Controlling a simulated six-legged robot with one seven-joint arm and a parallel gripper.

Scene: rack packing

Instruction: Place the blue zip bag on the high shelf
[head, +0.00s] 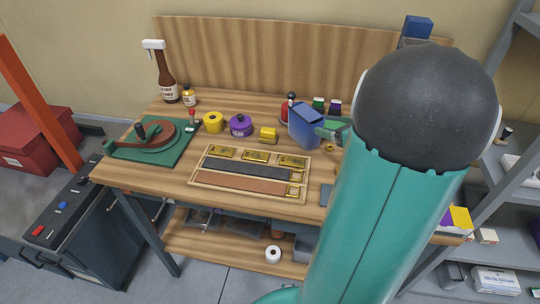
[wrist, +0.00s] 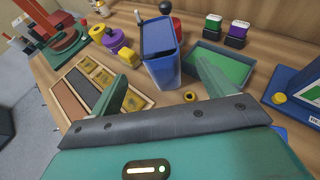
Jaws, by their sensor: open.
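An upright blue bag-like block with a darker blue top, which I take as the blue zip bag (head: 303,128), stands on the workbench right of the middle. It also shows in the wrist view (wrist: 161,48), just beyond my gripper. My gripper (wrist: 160,72) is open, its two green fingers spread to the left and right of the bag's lower part in the picture. I cannot tell whether they touch it. In the head view my arm hides most of the gripper. The grey shelf rack (head: 493,157) stands at the right; its top is cut off by the frame.
A wooden tray (head: 196,183) with belts and brass buckles lies left of the bag. Purple and yellow spools (head: 240,125) and a brown spray bottle (head: 164,80) stand farther left.

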